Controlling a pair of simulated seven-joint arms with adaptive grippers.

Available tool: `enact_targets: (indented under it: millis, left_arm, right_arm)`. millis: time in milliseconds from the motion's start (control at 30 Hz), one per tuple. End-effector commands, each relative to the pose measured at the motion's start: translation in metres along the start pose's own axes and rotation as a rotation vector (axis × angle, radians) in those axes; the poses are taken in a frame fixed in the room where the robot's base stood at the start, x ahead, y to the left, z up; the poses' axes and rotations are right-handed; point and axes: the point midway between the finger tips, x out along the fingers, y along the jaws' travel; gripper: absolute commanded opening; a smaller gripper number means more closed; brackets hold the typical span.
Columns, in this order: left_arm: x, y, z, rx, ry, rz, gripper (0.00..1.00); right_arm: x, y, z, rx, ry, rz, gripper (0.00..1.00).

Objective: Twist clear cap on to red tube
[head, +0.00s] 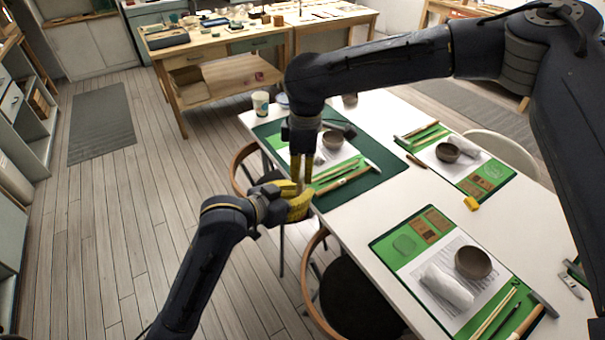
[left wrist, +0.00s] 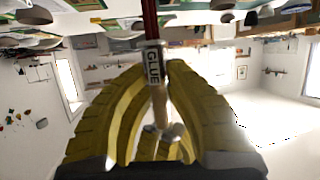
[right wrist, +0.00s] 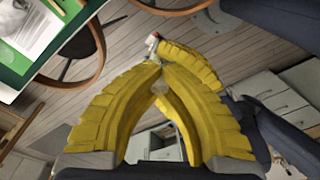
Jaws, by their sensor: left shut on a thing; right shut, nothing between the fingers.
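My left gripper (head: 297,203) is shut on the glue tube (left wrist: 153,68), beyond the table's left edge in the head view. In the left wrist view, the tube has a red part at the top, a pale section lettered GLUE and a tan length running down between the fingers. A pale rounded piece (left wrist: 173,131) lies beside its lower end; I cannot tell whether this is the clear cap. My right gripper (head: 301,178) points down, close to the left one, and is shut.
The white table (head: 395,190) holds green mats with brown bowls, white cloth rolls and sticks. A yellow block (head: 471,203) lies on it. Chairs (head: 345,290) stand below the grippers. The wooden floor to the left is open.

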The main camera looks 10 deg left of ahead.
Motion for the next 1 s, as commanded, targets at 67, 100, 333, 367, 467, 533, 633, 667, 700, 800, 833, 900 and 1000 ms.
enact_targets:
  millis: [67,100,333,367,467,533,633,667,700,800,833,900,1000]
  left_arm:
    - [0.000,-0.001,0.001,0.000,-0.001,-0.002,0.00]
    - [0.000,-0.001,0.001,0.000,-0.001,-0.002,0.00]
    - [0.000,-0.001,0.001,0.000,-0.001,-0.002,0.00]
    - [0.000,-0.001,0.001,0.000,-0.001,-0.002,0.00]
    - [0.000,-0.001,0.000,0.000,-0.001,-0.002,0.00]
    - [0.000,-0.001,0.000,0.000,-0.001,-0.001,0.00]
    - [0.000,-0.001,0.000,0.000,0.000,-0.001,0.00]
    - [0.000,0.000,0.000,0.000,0.000,-0.001,0.00]
    - [0.000,0.000,0.000,0.000,0.000,-0.001,0.00]
    - [0.000,0.000,0.000,0.000,0.000,-0.001,0.00]
    - [0.000,0.000,0.000,0.000,0.000,0.000,0.00]
    - [0.000,0.000,0.000,0.000,0.000,0.000,0.00]
    - [0.000,0.000,0.000,0.000,0.000,0.000,0.00]
  right_arm:
    - [0.000,0.000,0.000,0.098,-0.002,0.002,0.00]
    - [0.000,0.000,0.000,0.142,-0.003,0.002,0.00]
    - [0.000,0.000,0.000,0.176,-0.002,0.001,0.02]
    - [0.000,0.000,0.000,0.176,-0.002,0.001,0.06]
    - [0.000,0.000,0.000,0.175,-0.001,0.001,0.17]
    - [0.000,0.000,0.000,0.175,-0.001,0.001,0.26]
    - [0.000,0.000,0.000,0.174,-0.001,0.001,0.31]
    - [0.000,0.000,0.000,0.174,-0.001,0.001,0.31]
    - [0.000,0.000,0.000,0.174,-0.001,0.001,0.31]
    - [0.000,0.000,0.000,0.174,-0.001,0.001,0.31]
    - [0.000,0.000,0.000,0.173,-0.001,0.001,0.31]
    - [-0.003,0.000,0.000,0.173,-0.001,0.002,0.31]
    - [-0.012,0.001,0.000,0.174,0.000,0.003,0.31]
